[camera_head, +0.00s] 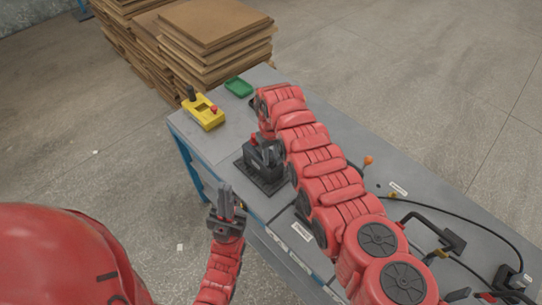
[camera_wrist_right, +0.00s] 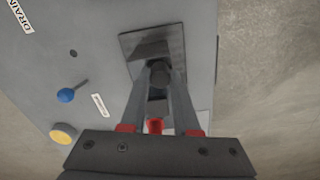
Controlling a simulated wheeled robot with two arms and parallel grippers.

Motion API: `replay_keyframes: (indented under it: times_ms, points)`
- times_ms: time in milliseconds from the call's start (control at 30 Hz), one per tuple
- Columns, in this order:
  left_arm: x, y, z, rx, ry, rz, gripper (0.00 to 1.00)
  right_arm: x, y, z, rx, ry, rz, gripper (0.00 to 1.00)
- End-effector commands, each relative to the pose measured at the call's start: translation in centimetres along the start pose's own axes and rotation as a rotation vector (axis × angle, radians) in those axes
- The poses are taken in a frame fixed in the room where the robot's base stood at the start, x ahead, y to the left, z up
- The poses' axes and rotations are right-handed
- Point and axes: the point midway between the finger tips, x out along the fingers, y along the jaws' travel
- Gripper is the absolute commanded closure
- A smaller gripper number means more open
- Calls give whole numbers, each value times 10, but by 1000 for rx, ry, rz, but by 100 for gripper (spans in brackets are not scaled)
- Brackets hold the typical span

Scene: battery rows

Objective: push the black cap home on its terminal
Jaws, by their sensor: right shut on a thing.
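The dark battery (camera_head: 266,158) stands on a black mat (camera_head: 247,172) on the grey bench, with a red cap (camera_head: 254,139) on its top. My right arm reaches across the bench past the battery, and its fingertips are hidden in the head view. In the right wrist view, my right gripper (camera_wrist_right: 160,72) is shut on a dark round piece, the black cap (camera_wrist_right: 160,78). A red piece (camera_wrist_right: 155,126) shows between the fingers. I cannot tell how the cap sits on its terminal. My left gripper (camera_head: 229,202) is empty, in front of the bench edge.
A yellow control box (camera_head: 205,110) and a green tray (camera_head: 239,87) lie at the bench's far end. Cardboard sheets (camera_head: 215,45) are stacked beyond. A black cable (camera_head: 470,215) and a dark handle (camera_head: 440,235) lie to the right. A blue knob (camera_wrist_right: 66,95) shows in the wrist view.

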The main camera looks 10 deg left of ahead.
Motion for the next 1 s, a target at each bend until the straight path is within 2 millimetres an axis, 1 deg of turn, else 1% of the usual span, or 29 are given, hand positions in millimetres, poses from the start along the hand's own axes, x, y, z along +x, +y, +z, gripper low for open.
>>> replay_keyframes:
  times_ms: [267, 300, 367, 400, 467, 633, 800, 1000]
  points:
    - [0, 0, 0, 0, 0, 0, 100, 1, 0, 1, 0, -2, -1, 100]
    - [0, 0, 0, 0, 0, 0, 100, 1, 0, 1, 0, -2, -1, 63]
    - [0, 0, 0, 0, 0, 0, 100, 1, 0, 1, 0, -2, -1, 52]
    - [0, 0, 0, 0, 0, 0, 100, 1, 0, 1, 0, -2, -1, 45]
    - [0, 0, 0, 0, 0, 0, 100, 1, 0, 1, 0, -2, 0, 36]
    - [0, 0, 0, 0, 0, 0, 100, 1, 0, 0, 0, -1, 0, 36]
    - [0, 0, 0, 0, 0, 0, 100, 1, 0, 0, 0, -1, 0, 6]
    - [0, 0, 0, 0, 0, 0, 100, 1, 0, 0, 0, -1, 0, 6]
